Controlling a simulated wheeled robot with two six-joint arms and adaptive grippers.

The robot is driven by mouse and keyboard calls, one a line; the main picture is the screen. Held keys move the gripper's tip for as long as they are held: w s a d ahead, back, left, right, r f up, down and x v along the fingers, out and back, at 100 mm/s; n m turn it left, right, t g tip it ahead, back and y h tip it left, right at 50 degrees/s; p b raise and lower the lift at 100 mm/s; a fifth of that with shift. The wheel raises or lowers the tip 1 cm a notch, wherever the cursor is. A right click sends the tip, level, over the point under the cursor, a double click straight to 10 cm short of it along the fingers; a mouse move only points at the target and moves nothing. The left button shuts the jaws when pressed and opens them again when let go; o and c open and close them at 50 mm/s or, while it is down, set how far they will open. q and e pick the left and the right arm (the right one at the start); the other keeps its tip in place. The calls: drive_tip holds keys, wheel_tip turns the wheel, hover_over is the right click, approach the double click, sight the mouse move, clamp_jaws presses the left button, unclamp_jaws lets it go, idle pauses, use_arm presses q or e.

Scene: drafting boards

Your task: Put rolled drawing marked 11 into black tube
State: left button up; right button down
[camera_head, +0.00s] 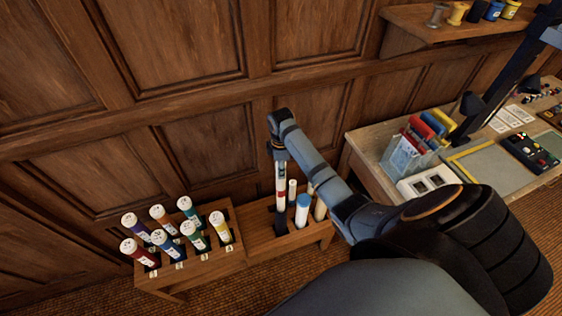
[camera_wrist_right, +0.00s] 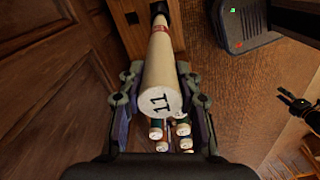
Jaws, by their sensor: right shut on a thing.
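The rolled drawing marked 11 (camera_wrist_right: 160,75) is a cream-white roll with a red band near its far end; the number faces the right wrist camera. My right gripper (camera_wrist_right: 160,100) is shut on it near the numbered end. In the head view the right gripper (camera_head: 279,148) points down over the wooden stand, and the roll (camera_head: 281,178) hangs upright below it. The roll's lower end meets the black tube (camera_head: 281,222), which shows as a dark mouth in the wrist view (camera_wrist_right: 158,9). How deep the end sits is hard to tell. My left gripper (camera_wrist_right: 298,105) shows small at the wrist view's right.
A wooden rack (camera_head: 186,262) with several numbered, colour-banded rolls stands left of the tube stand (camera_head: 262,243). A desk with drafting things (camera_head: 480,160) is at right. The panelled wall is close behind.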

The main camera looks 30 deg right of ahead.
sight(281, 184)
drive_tip(key=shift+f+b, duration=2.6)
drive_tip(key=shift+f, duration=2.75)
drive_tip(key=c, duration=0.8)
unclamp_jaws()
drive_tip(key=shift+c, duration=0.2)
drive_tip(key=shift+r, duration=0.1)
wheel_tip(281, 184, up, 12)
